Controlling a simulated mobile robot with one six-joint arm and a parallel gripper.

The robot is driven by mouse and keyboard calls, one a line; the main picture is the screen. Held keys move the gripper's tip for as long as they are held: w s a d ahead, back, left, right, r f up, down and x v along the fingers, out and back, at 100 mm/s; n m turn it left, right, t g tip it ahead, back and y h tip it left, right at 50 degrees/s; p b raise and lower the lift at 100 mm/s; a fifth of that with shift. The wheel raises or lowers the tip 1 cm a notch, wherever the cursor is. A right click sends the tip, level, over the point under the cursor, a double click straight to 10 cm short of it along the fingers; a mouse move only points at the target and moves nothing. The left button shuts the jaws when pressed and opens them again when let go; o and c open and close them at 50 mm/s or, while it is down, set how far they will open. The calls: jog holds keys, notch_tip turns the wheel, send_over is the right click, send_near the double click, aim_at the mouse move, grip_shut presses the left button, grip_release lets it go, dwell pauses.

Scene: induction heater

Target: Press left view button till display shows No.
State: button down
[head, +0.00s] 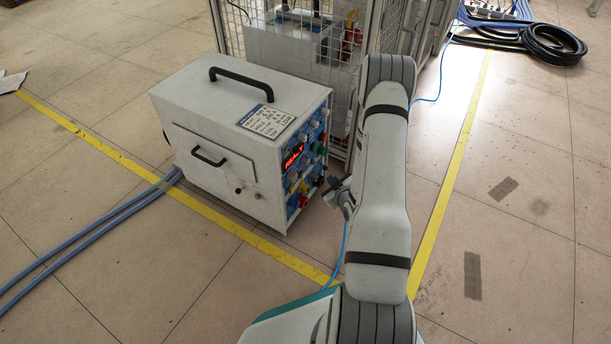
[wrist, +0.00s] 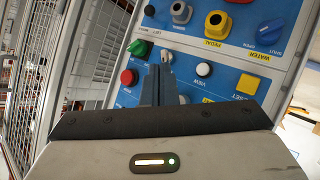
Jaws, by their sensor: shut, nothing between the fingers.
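The induction heater (head: 225,140) is a white box with a black top handle. Its blue control face is towards my gripper. The red lit display (head: 292,158) shows in the head view, but its characters are too small to read. In the wrist view, a white round button (wrist: 203,69) sits by the word VIEW, right of my fingers. A small pale part (wrist: 168,56) shows at the fingertips; I cannot tell if it is a button or if they touch it. My gripper (wrist: 160,72) is shut and empty, close to the panel; the head view shows it (head: 334,190) beside the face.
A green knob (wrist: 139,48), a red button (wrist: 128,77) and a yellow square button (wrist: 248,84) are near my fingers. A wire-mesh cage (head: 290,30) stands behind the heater. Blue hoses (head: 90,235) lie left; the floor at right is mostly clear.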

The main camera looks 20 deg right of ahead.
aim_at(303, 175)
jog(key=shift+t, duration=0.9)
jog(key=s+f, duration=0.2)
jog(key=f, duration=0.1)
jog(key=shift+s+d+f, duration=0.1)
jog(key=shift+s+d, duration=0.2)
jog(key=shift+s, duration=0.05)
jog(key=shift+w, duration=0.1)
jog(key=w+a, duration=0.5)
jog(key=w, duration=0.1)
jog(key=shift+w+a, duration=0.2)
jog(key=shift+w, duration=0.2)
dwell(1.0)
jog(key=shift+w+a+b, duration=0.25)
jog(key=shift+b, duration=0.05)
